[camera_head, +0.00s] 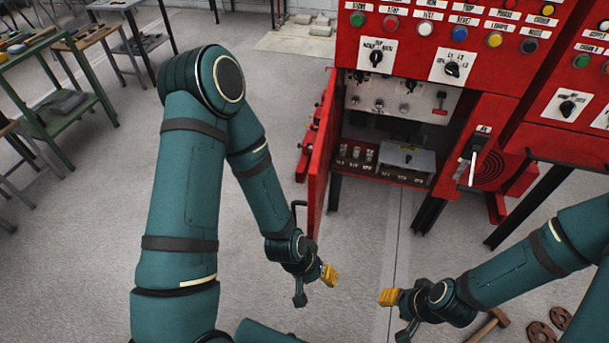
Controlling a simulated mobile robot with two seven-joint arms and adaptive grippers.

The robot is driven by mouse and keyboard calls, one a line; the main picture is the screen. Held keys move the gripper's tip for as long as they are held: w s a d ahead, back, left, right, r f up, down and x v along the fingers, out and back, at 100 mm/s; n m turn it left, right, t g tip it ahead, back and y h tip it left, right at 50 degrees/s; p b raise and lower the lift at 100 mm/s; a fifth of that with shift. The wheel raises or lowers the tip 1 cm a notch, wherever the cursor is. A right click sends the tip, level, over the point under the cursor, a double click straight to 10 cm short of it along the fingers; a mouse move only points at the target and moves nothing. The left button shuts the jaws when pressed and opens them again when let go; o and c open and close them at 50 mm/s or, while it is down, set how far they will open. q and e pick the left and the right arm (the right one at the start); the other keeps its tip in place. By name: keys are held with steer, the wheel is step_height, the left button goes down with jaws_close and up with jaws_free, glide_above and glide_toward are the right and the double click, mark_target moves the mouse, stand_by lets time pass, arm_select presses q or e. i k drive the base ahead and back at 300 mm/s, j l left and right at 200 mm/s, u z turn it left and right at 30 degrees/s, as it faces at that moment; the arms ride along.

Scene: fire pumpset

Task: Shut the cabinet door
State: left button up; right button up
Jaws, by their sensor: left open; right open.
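The red cabinet (420,35) stands at the upper right, with buttons, labels and rotary switches on its front. Its red door (319,160) hangs open on the left side, swung out towards me and seen nearly edge-on. The open compartment (385,130) shows switches, a grey box and small components. My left gripper (315,287) is open and empty, low in front of the door's near edge. The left arm's wrist overlaps the door's lower end; I cannot tell whether they touch. My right gripper (394,313) is open and empty, in front of the cabinet and right of the door.
A second red cabinet section (575,100) adjoins at right. A hammer (488,325) and round rusty flanges (541,332) lie on the floor at bottom right. A green workbench (50,100) stands at the far left. The grey floor between is clear.

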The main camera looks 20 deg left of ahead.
mark_target(313, 172)
steer(key=j+z, duration=0.1)
steer(key=j, duration=0.35)
steer(key=k+j, duration=0.1)
steer(key=j, duration=0.4)
steer(key=k+j+z, duration=0.15)
steer(key=j, duration=0.3)
steer(key=u, duration=0.4)
steer(key=i, duration=0.3)
